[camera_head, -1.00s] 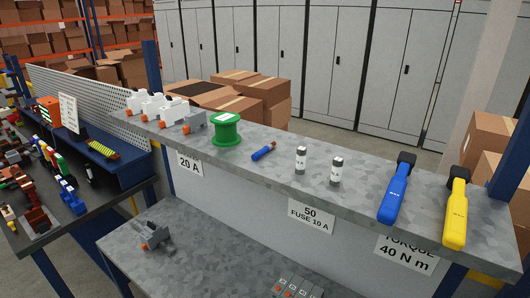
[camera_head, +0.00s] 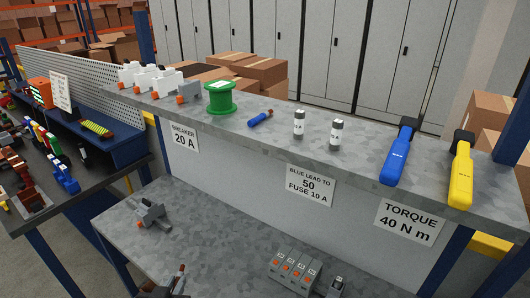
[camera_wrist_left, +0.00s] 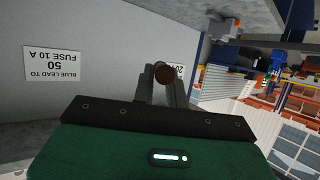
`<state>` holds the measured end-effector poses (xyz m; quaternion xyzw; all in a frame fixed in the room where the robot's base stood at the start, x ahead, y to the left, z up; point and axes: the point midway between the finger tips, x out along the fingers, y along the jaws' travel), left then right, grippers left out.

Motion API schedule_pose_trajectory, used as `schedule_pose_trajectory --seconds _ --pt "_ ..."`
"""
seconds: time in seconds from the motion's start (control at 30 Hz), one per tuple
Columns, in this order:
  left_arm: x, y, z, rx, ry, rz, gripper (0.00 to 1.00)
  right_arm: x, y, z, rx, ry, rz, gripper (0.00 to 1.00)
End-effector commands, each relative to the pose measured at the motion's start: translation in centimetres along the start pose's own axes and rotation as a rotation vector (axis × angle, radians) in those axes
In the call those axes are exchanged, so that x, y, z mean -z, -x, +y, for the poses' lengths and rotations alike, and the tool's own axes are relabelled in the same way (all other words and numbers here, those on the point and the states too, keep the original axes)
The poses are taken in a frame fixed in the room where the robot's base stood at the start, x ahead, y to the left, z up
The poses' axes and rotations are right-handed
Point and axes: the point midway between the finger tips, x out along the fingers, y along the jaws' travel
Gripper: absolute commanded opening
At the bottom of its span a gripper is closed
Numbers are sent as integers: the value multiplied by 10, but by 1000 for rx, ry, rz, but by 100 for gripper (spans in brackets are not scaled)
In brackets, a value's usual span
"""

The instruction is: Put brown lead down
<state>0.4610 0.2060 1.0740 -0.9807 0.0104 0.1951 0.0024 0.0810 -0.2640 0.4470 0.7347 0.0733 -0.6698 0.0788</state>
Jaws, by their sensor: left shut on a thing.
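My left gripper (camera_head: 172,288) shows at the bottom edge of the head view, above the front part of the lower grey shelf (camera_head: 215,240). It is shut on the brown lead (camera_head: 181,271), whose thin end sticks up from the jaws. In the left wrist view the lead's round brown end (camera_wrist_left: 164,75) sits between the two grey fingers (camera_wrist_left: 164,92). The rest of the lead is hidden. I cannot tell whether the lead touches the shelf. My right gripper is not in view.
The upper shelf holds a green spool (camera_head: 220,98), a blue lead (camera_head: 260,118), two fuses and blue (camera_head: 400,152) and yellow (camera_head: 461,172) tools.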

Motion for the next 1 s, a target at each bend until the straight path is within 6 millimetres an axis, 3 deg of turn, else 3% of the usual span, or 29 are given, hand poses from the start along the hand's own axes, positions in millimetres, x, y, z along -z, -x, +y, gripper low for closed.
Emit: schedule_pose_trajectory --seconds 0.23,0.53,1.0 --pt "3 6 -7 22 11 0 0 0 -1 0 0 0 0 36" --pt "9 5 -1 -5 0 4 0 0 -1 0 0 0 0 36" --pt "67 5 62 -285 -120 7 0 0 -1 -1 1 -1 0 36"
